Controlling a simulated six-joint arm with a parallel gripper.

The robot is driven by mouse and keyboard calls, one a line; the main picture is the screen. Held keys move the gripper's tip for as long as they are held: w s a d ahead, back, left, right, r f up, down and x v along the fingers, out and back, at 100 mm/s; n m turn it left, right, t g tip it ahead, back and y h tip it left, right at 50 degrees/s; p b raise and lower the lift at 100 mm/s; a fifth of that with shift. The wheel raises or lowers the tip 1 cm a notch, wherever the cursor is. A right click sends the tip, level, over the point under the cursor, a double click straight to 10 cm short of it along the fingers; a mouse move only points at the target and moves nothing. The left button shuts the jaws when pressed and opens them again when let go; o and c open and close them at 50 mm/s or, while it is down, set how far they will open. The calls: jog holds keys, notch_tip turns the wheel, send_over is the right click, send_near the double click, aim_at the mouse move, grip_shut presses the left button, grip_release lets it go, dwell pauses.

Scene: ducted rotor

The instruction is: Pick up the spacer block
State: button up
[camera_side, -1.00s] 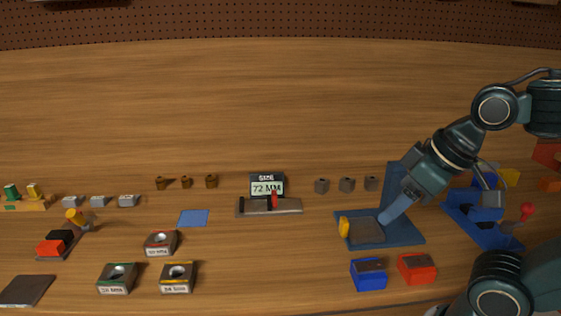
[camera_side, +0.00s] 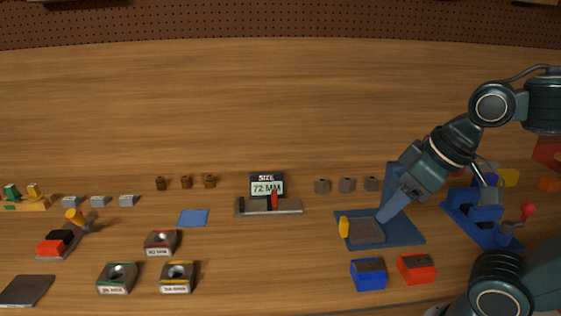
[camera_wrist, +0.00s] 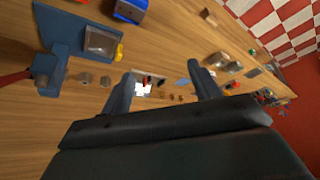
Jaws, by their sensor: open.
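My gripper (camera_side: 383,217) is at the right of the bench, its blue-grey finger in front of the blue fixture with a grey pad (camera_side: 368,231). In the wrist view my gripper (camera_wrist: 160,70) has its two fingers wide apart with nothing held between them. I cannot tell for sure which piece is the spacer block. A blue block (camera_side: 369,274) and a red block (camera_side: 416,268) lie in front of the fixture. Small grey blocks stand at the left, such as one grey block (camera_side: 99,201).
The blue fixture has a yellow clamp (camera_side: 343,227). A blue toggle clamp with a red knob (camera_side: 527,211) stands right of it. A size display (camera_side: 267,186) is at the middle. Square ring gauges (camera_side: 177,277) lie at front left. Bench behind the parts is clear.

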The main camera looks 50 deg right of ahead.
jog(key=w+d+r+m+g+h, duration=0.1)
jog(key=w+d+r, duration=0.2)
jog(key=w, duration=0.2)
jog(key=w+d+r+m+g, duration=0.1)
jog(key=w+d+r, duration=0.1)
jog(key=w+d, duration=0.25)
jog(key=m+g+y, duration=0.1)
jog(key=m+g, duration=0.3)
jog(key=m, duration=0.3)
send_over(372, 177)
notch_tip(372, 177, down, 14)
jog(key=f, duration=0.1)
jog(key=shift+s+r, duration=0.1)
jog(key=shift+r, duration=0.15)
jog(key=shift+f, duration=4.3)
jog(key=shift+a, duration=0.1)
jog(key=shift+f, duration=2.6)
